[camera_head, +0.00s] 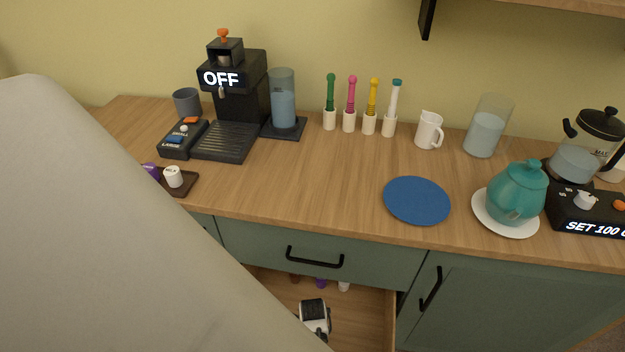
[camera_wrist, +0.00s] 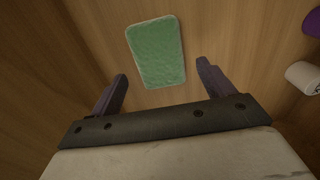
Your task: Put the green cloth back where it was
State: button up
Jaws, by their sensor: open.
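The green cloth (camera_wrist: 156,52) shows in the wrist view as a flat rectangle with a pale edge, lying on a wooden surface. My gripper (camera_wrist: 162,83) is open, its two dark fingers apart, with the cloth just beyond and between the fingertips. Nothing is held between the fingers. An open wooden drawer (camera_head: 377,318) shows below the counter in the head view.
A purple item (camera_wrist: 313,22) and a white cylinder (camera_wrist: 303,77) are at the right of the wrist view. The counter (camera_head: 310,180) above holds a coffee machine (camera_head: 256,90), a blue round mat (camera_head: 416,200) and a teal teapot (camera_head: 517,195).

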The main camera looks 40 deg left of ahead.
notch_tip(320, 180, up, 9)
dwell(0.3)
